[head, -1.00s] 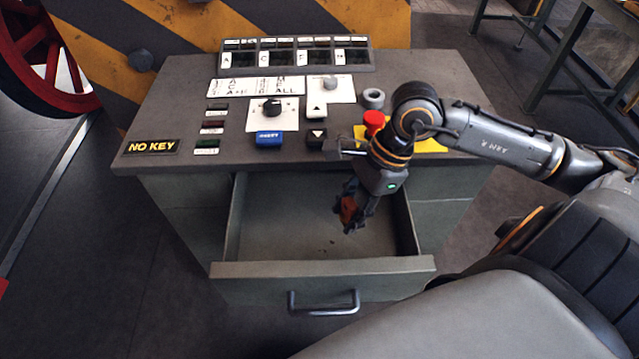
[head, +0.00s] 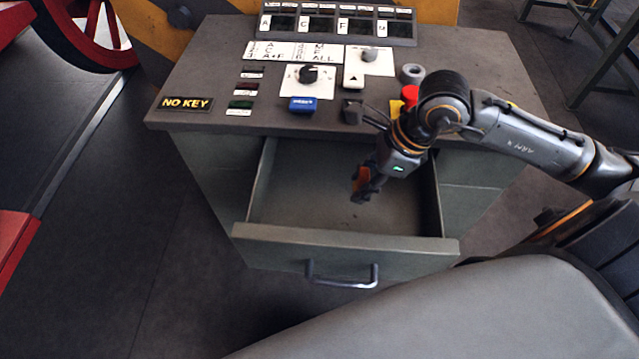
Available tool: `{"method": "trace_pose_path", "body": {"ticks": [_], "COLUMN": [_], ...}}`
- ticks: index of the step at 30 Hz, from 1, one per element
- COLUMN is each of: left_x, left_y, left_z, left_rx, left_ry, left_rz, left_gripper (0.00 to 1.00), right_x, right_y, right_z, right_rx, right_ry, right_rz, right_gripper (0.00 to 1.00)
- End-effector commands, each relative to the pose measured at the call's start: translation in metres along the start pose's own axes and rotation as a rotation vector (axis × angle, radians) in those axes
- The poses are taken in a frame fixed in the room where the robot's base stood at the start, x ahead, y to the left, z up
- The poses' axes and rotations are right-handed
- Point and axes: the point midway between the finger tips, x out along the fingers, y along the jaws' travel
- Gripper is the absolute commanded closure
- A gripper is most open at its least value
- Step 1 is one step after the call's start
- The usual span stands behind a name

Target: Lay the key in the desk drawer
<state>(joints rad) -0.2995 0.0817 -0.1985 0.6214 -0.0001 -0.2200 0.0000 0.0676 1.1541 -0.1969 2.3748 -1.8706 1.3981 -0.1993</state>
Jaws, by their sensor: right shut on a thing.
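The desk drawer (head: 345,243) is pulled open below the desk top, and its visible floor is bare apart from small dark marks. My right gripper (head: 361,193) points down into the drawer opening, right of its middle. It is shut on a small orange-red thing (head: 361,178), which I take to be the key; the fingers hide much of it. I cannot tell whether it touches the drawer floor. My left gripper is not in view.
A red button (head: 410,95) sits close to my right arm. The drawer handle (head: 342,280) sticks out in front. Floor at left is clear.

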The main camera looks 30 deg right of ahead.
Motion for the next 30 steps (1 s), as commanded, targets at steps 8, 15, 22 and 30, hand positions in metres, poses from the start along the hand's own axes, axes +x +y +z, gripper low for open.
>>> {"method": "trace_pose_path", "body": {"ticks": [8,15,22,30], "left_x": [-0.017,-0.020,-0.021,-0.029], "left_y": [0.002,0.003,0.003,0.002], "left_z": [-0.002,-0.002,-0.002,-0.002], "left_rx": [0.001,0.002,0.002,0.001], "left_ry": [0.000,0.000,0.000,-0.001], "left_rz": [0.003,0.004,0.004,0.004], "left_gripper": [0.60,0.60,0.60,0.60], "right_x": [0.035,0.087,0.107,0.136], "right_y": [-0.026,-0.043,-0.051,-0.052], "right_z": [0.036,0.045,0.049,0.037], "right_rx": [-0.001,-0.001,-0.001,-0.003], "right_ry": [-0.005,0.000,-0.001,0.001], "right_rz": [0.003,0.004,0.002,0.001], "right_gripper": [1.00,1.00,1.00,1.00]}}
